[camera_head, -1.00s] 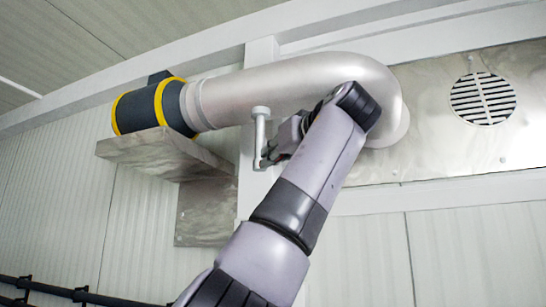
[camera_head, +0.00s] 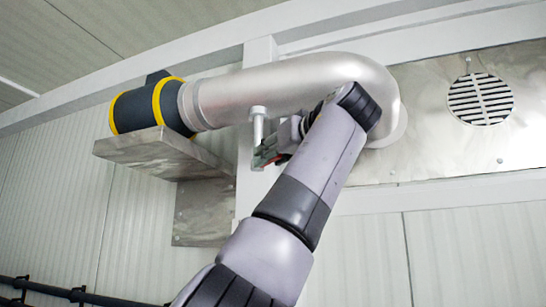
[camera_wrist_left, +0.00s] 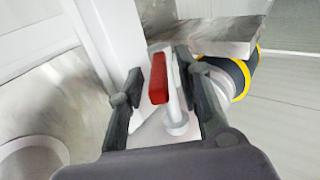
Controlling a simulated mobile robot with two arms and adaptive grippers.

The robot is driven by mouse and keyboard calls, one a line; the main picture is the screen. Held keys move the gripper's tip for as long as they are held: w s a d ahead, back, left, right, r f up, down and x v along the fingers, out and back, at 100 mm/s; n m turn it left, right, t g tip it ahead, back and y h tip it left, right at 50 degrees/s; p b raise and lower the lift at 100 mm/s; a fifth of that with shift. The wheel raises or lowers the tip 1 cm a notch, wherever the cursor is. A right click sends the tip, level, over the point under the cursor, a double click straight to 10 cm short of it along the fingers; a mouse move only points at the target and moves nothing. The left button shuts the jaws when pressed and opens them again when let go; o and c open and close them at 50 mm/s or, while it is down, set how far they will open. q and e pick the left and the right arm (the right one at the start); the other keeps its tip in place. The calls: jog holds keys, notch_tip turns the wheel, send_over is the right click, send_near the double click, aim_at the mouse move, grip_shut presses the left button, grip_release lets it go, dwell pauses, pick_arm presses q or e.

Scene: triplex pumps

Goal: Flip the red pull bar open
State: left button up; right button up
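The red pull bar (camera_wrist_left: 158,78) shows in the left wrist view, at the end of a white post (camera_wrist_left: 176,118). My left gripper (camera_wrist_left: 165,84) is open, with one finger on each side of the bar. Gaps show between the bar and the fingers, and I cannot see any contact. In the head view my left gripper (camera_head: 272,154) is beside the white post (camera_head: 258,122) below the silver pipe, with only a little red visible between the finger parts. Most of the bar is hidden there. My right gripper is not in view.
The large silver pipe (camera_head: 290,88) runs along the wall just above the gripper. A dark cylinder with yellow rings (camera_head: 140,107) sits on a metal bracket (camera_head: 155,150) to the left. A round vent (camera_head: 482,98) is at the right.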

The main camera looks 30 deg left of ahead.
pick_arm(q)
jog(key=v, duration=1.2)
